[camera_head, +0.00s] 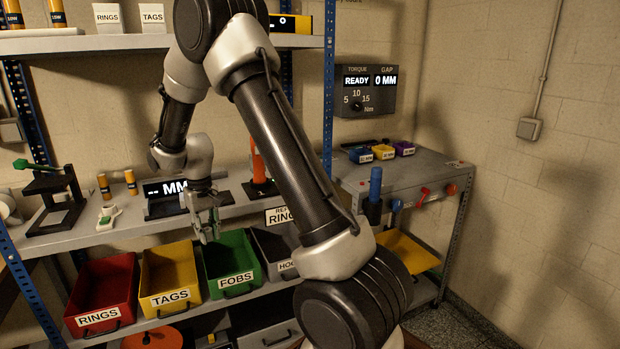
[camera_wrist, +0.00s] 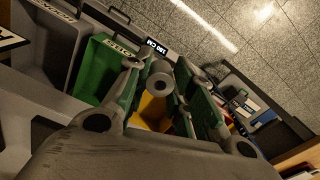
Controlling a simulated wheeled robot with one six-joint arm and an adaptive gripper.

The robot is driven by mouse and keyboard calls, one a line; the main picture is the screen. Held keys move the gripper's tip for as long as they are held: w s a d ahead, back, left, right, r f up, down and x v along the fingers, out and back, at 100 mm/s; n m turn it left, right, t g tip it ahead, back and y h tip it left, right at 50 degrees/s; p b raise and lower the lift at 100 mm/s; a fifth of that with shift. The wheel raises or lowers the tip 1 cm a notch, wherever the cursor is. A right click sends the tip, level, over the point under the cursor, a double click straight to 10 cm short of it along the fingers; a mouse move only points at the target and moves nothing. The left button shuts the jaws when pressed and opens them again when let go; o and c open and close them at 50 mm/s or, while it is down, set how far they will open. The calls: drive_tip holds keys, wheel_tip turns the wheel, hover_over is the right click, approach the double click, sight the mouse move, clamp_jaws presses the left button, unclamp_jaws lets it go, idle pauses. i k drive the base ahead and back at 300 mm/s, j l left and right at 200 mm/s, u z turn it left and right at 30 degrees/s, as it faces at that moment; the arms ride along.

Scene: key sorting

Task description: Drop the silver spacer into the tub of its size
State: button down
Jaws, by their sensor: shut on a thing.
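My gripper (camera_head: 208,234) hangs fingers down in front of the lower shelf, above the green FOBS bin (camera_head: 232,265). In the wrist view my gripper (camera_wrist: 161,82) is shut on a small grey ring with a round hole, the silver spacer (camera_wrist: 158,86). The spacer cannot be made out in the head view. Three small tubs stand on the bench at the right: a blue tub (camera_head: 360,155), a yellow tub (camera_head: 383,152) and a purple tub (camera_head: 404,149). Their labels are too small to read. My gripper is well left of them.
A red RINGS bin (camera_head: 103,285) and a yellow TAGS bin (camera_head: 169,272) stand left of the green bin. A display unit (camera_head: 168,190) sits on the bench behind my gripper. A blue-handled tool (camera_head: 375,190) stands at the right bench's front edge. A blue post (camera_head: 328,90) rises between the benches.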

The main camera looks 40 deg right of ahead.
sight(382, 156)
drive_tip(key=j+z, duration=0.1)
drive_tip(key=z, duration=1.05)
drive_tip(key=i+z, duration=0.15)
drive_tip(key=z, duration=0.3)
